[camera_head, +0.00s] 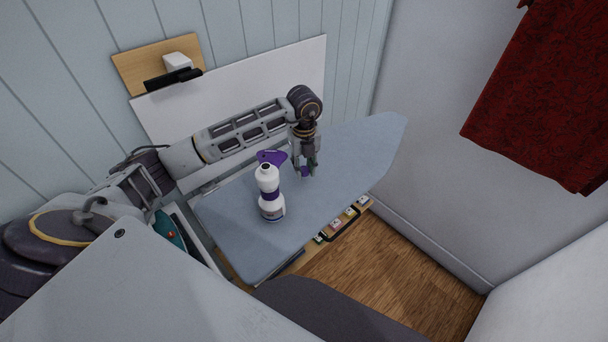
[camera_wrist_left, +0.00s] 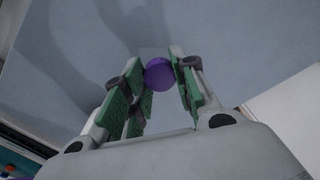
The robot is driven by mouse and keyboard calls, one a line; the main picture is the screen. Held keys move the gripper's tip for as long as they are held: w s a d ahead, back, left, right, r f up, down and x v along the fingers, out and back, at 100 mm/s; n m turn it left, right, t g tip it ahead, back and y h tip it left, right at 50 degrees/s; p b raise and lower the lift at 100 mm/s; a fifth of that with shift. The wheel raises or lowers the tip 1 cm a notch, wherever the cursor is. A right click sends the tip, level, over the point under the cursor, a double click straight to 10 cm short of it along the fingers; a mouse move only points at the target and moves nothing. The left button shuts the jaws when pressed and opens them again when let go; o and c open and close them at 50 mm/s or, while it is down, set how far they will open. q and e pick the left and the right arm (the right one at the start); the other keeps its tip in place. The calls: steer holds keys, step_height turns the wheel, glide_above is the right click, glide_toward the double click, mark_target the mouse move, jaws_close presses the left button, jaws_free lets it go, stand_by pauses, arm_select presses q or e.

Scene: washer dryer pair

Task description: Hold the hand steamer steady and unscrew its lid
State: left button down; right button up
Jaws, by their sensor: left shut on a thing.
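The hand steamer (camera_head: 270,195), white with a purple band and a purple part behind its top, stands upright on the blue-grey ironing board (camera_head: 365,150). Its narrow white neck shows with no lid on it. My left gripper (camera_head: 305,165) points down over the board, to the right of the steamer and apart from it. It is shut on a small purple lid (camera_head: 305,172). In the left wrist view the round purple lid (camera_wrist_left: 159,73) sits between the fingertips of the left gripper (camera_wrist_left: 160,80). My right gripper is not in view.
Bare board lies right of the left gripper. A wooden wall plate with a white and black fixture (camera_head: 178,70) is at the back. Small coloured items and a black handle (camera_head: 342,225) show below the board's front edge. A red cloth (camera_head: 545,95) hangs at right.

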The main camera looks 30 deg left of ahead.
mark_target(304, 169)
arm_select(q)
steer(key=shift+f, duration=1.8)
steer(key=shift+f, duration=0.15)
steer(key=c, duration=1.1)
jaws_free()
steer(key=shift+c, duration=0.2)
step_height(304, 169, up, 12)
steer(key=shift+r+b, duration=0.15)
steer(key=shift+b, duration=0.3)
steer(key=shift+d, duration=0.15)
